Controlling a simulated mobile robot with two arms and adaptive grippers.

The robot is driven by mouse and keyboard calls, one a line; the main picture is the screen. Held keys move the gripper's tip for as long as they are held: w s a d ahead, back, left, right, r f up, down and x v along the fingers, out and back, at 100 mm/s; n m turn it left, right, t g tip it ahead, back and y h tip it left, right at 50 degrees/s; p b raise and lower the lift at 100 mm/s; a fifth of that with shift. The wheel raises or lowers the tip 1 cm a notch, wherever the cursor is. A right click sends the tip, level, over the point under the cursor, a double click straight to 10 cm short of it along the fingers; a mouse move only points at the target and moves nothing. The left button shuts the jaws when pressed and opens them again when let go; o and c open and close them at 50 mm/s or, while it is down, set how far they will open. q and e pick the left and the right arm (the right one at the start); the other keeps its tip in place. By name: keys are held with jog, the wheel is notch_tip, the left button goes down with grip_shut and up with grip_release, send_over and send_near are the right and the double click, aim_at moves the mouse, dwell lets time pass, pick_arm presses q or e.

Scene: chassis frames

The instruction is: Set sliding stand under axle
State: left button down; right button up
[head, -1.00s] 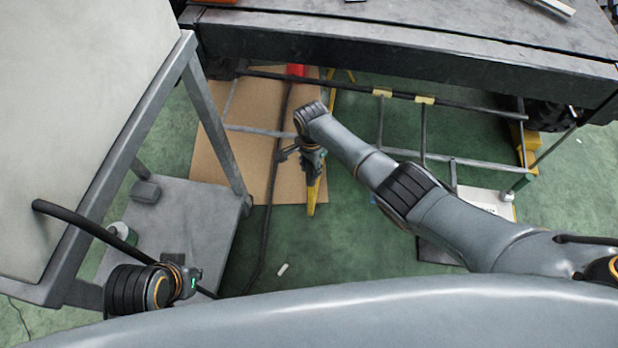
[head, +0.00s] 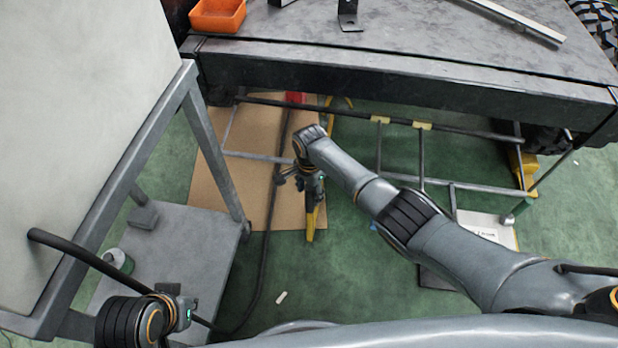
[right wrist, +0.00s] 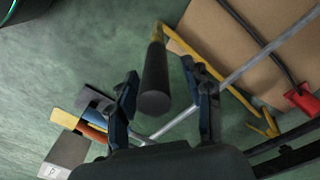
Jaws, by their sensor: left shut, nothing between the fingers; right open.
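In the right wrist view, a dark round grip (right wrist: 155,85) on a yellow shaft points up toward the camera. My right gripper (right wrist: 165,88) is open, with one finger on each side of it, no clear contact. Yellow bars (right wrist: 212,70) lie beyond; they look like the sliding stand. In the head view, a yellow part (head: 311,222) shows below my right gripper (head: 309,195). A long dark bar (head: 465,131), perhaps the axle, runs under the chassis (head: 400,70) with yellow pieces on it. My left gripper (head: 184,312) is shut and empty at the lower left; its fingertips are hardly visible.
A grey cart (head: 180,235) stands at the left, with a dark hose. A brown cardboard sheet (head: 205,185) lies on the floor under grey pipes (head: 260,157). A red object (head: 296,97) is behind. An orange bin (head: 217,14) stands on top. The green floor in front is mostly clear.

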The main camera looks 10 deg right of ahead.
notch_tip(320, 180, up, 11)
jog(key=shift+r, duration=0.15)
dwell(0.6)
